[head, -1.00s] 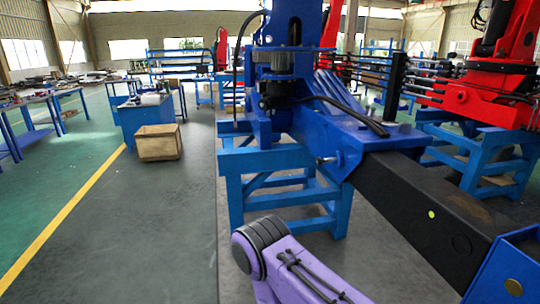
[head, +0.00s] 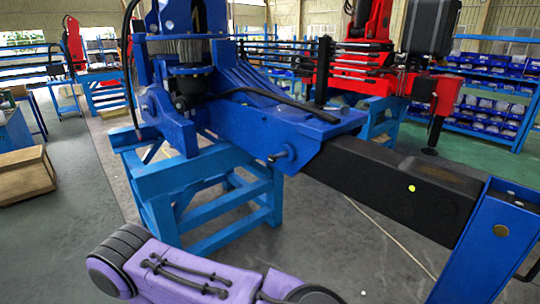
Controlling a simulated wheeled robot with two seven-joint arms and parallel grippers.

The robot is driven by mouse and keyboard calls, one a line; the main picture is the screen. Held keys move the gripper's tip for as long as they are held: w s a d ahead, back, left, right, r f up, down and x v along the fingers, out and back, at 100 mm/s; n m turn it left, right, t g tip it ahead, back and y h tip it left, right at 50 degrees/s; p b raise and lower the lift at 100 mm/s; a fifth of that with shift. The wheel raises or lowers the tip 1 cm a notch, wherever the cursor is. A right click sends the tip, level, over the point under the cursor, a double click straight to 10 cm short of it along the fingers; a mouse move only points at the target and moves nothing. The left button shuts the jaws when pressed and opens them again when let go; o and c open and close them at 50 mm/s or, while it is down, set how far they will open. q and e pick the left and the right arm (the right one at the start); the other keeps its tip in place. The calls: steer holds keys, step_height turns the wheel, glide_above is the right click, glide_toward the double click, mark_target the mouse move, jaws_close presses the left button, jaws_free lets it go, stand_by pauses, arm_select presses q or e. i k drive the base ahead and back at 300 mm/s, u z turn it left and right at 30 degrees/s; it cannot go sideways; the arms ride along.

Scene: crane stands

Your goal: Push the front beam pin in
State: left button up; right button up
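The blue crane (head: 230,85) rests on a light blue stand (head: 190,205) in the head view. A black beam (head: 400,185) extends from its blue housing to the right, with a small yellow-green dot on its side. A pin with a small handle (head: 280,155) sticks out of the housing's near side, close to where the beam enters. How deep it sits I cannot tell. A purple arm link of mine crosses the bottom of the view, below and apart from the pin. Neither gripper is in view.
A blue end bracket (head: 490,240) closes off the right side. A cardboard box (head: 25,175) stands on the floor at left. A red crane (head: 350,70) and shelves with blue bins (head: 490,110) stand behind. Grey floor (head: 330,240) shows clear below the beam.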

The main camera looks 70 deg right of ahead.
mark_target(272, 159)
steer(key=z, duration=0.6)
steer(key=i, duration=0.8)
steer(key=z, duration=1.1)
steer(key=i, duration=0.2)
steer(key=z, duration=0.15)
